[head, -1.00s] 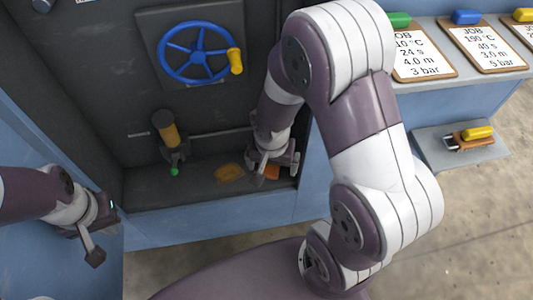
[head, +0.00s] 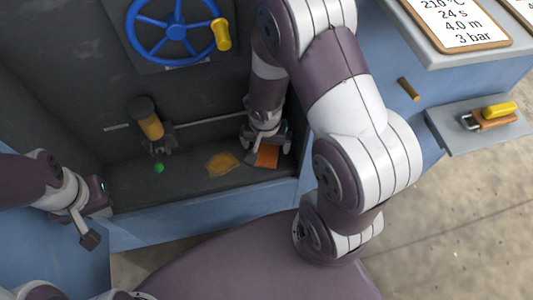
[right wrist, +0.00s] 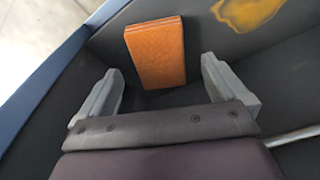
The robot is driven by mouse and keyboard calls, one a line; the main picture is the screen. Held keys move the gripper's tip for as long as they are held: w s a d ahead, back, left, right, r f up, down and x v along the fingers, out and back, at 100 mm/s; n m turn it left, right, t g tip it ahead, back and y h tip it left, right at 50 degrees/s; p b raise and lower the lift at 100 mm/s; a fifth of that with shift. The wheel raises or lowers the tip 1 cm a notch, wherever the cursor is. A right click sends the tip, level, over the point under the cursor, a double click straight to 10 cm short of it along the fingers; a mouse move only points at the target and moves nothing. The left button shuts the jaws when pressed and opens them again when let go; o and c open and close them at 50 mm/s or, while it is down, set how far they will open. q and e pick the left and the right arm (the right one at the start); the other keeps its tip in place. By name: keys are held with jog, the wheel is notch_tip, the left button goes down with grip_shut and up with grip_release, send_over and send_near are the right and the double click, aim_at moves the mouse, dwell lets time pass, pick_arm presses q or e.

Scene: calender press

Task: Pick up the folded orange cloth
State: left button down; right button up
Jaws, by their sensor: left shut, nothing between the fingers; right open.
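The folded orange cloth (head: 267,156) lies on the dark floor of the machine's recess, near its right end. It shows whole in the right wrist view (right wrist: 156,52), a flat rectangle just beyond the fingertips. My right gripper (head: 265,142) is open above and beside the cloth. In the right wrist view its two fingers (right wrist: 158,85) stand apart with the cloth ahead between their lines, and nothing is held. My left gripper (head: 88,240) is shut and empty at the left, outside the recess by the blue front.
An orange-yellow stain (head: 221,163) marks the recess floor left of the cloth. A yellow-and-black fitting (head: 150,122) with a green tip stands further left. A blue handwheel (head: 170,30) is on the back panel. The blue front lip (head: 200,217) edges the recess. A shelf (head: 480,130) juts out right.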

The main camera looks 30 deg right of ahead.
aim_at(266, 150)
notch_tip(266, 150, down, 3)
jog(key=shift+w+d+r+b, duration=0.1)
jog(key=shift+w+d+b, duration=0.05)
jog(key=shift+b, duration=0.25)
jog(key=shift+r, duration=0.15)
jog(key=shift+c, duration=0.7)
pick_arm(q)
jog(key=shift+f, duration=0.85)
pick_arm(e)
jog(key=c, duration=1.1)
jog(key=shift+r, duration=0.1)
